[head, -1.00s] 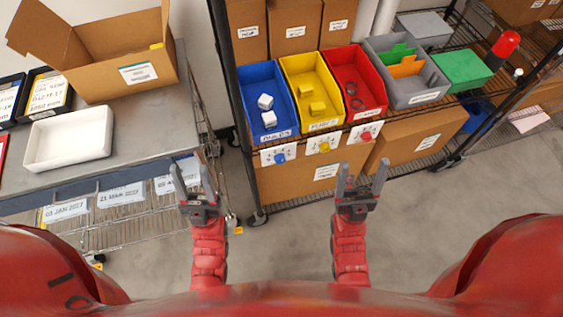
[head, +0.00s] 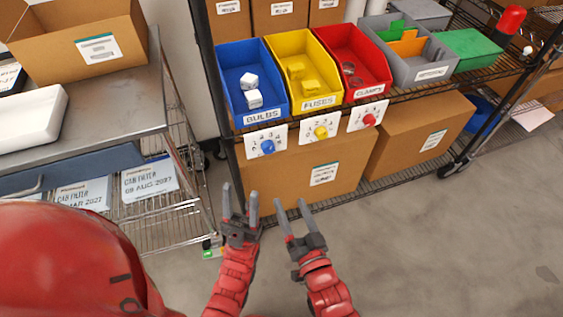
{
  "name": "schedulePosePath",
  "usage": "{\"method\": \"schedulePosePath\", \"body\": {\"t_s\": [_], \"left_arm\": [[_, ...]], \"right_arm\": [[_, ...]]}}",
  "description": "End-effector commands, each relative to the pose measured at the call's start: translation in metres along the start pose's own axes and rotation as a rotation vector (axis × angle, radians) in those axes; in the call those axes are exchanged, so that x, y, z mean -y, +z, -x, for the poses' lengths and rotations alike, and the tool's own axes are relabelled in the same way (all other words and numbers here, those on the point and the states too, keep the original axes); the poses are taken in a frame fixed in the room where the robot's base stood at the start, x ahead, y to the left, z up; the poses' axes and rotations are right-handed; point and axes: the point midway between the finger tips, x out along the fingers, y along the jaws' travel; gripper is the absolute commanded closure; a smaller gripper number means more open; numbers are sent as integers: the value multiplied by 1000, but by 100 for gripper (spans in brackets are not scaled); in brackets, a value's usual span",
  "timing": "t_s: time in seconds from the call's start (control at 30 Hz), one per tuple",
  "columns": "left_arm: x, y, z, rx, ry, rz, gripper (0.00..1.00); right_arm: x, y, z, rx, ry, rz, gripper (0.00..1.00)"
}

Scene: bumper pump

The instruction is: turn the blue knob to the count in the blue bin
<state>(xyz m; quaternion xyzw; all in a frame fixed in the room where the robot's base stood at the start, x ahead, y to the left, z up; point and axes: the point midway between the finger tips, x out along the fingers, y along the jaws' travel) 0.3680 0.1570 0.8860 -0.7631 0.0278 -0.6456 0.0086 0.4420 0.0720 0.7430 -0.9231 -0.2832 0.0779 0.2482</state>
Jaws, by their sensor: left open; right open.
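The blue bin (head: 227,71) stands on the shelf and holds two white box-like items (head: 252,89). Its label reads BULBS. The blue knob (head: 267,147) sits on a white numbered dial card (head: 280,134) on the shelf edge below the bin. Its exact setting is too small to tell. My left gripper (head: 240,196) is open and empty, below and left of the blue knob. My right gripper (head: 291,209) is open and empty, below and slightly right of it. Neither gripper touches anything.
Beside the blue bin are a yellow bin (head: 291,42) with a yellow knob (head: 320,133), a red bin (head: 345,38) with a red knob (head: 369,120), and a grey bin (head: 440,68). Cardboard boxes (head: 300,178) sit below. A metal table (head: 120,105) stands left. The right floor is clear.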

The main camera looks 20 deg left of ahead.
Motion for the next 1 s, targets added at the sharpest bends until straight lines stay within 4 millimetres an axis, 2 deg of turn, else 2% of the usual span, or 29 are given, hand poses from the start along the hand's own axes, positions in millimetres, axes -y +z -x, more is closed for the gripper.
{"method": "schedulePosePath", "body": {"t_s": [0.17,0.7,0.9,1.0], "left_arm": [[0,0,-2,0,0,0,50],[0,-1,-5,0,0,0,50],[0,-1,-6,0,0,0,50],[0,-1,-6,0,0,0,50]], "right_arm": [[1,-3,-23,-5,-1,2,24],[1,-5,-130,-7,-1,2,24],[1,-4,-159,-8,-2,3,24],[0,-3,-166,-4,0,3,24]]}}
